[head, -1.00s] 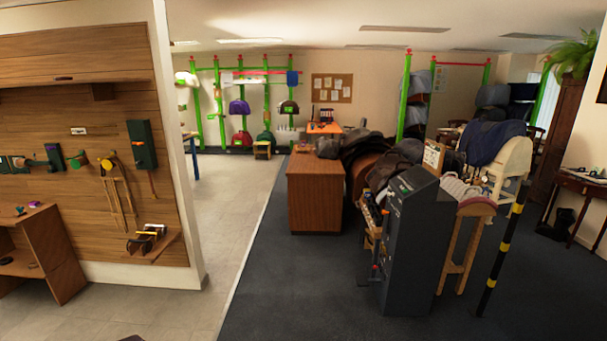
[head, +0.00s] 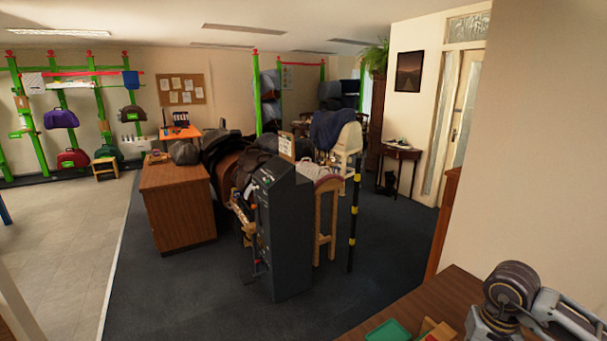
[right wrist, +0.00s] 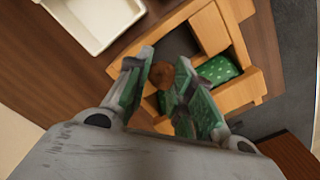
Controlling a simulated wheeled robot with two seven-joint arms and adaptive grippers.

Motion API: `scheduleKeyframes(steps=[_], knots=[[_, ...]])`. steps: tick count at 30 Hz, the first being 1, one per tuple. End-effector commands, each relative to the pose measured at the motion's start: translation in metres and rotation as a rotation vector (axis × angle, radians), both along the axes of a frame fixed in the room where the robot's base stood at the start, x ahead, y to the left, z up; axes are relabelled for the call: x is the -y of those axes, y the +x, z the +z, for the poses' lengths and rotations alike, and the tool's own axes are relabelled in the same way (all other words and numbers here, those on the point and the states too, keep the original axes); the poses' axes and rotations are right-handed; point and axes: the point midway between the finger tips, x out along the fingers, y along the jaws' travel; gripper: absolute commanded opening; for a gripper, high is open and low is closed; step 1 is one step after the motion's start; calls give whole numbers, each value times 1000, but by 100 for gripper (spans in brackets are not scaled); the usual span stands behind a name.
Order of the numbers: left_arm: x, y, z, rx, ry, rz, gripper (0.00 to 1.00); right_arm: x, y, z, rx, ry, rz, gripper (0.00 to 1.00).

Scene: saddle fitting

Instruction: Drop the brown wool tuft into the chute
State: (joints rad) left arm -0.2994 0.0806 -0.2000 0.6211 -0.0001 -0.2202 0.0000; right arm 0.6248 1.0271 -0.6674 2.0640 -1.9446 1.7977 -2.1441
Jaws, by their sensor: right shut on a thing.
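The brown wool tuft (right wrist: 162,75) shows in the right wrist view as a small round brown lump. My right gripper (right wrist: 160,84) is shut on it, with a green-padded finger on either side. Below the gripper is a light wooden frame (right wrist: 205,30) with raised walls, a dark opening and a green spotted pad (right wrist: 218,70). I cannot tell for certain whether this frame is the chute. In the head view my right arm is at the lower right, its fingers out of sight. My left gripper is in neither view.
A white tray (right wrist: 88,20) lies beside the wooden frame. In the head view, a brown tabletop (head: 440,290) at the lower right bears a green item (head: 388,331). A dark grey cabinet (head: 285,240) stands mid-room before saddles, with open floor around it.

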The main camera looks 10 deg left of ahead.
Motion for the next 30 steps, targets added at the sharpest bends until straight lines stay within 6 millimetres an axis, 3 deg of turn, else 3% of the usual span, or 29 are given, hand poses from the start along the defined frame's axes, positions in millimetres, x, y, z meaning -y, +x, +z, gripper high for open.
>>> scheduleKeyframes(steps=[11, 12, 17, 30], knots=[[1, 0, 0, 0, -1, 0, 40, 0, 0, -2, 0, 0, 0, 7], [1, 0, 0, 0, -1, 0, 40, 0, 0, -2, 0, 0, 0, 29], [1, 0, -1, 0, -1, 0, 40, 0, 0, -2, 0, 1, 0, 48], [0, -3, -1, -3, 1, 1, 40, 0, 0, 1, 0, 0, 0, 48]])
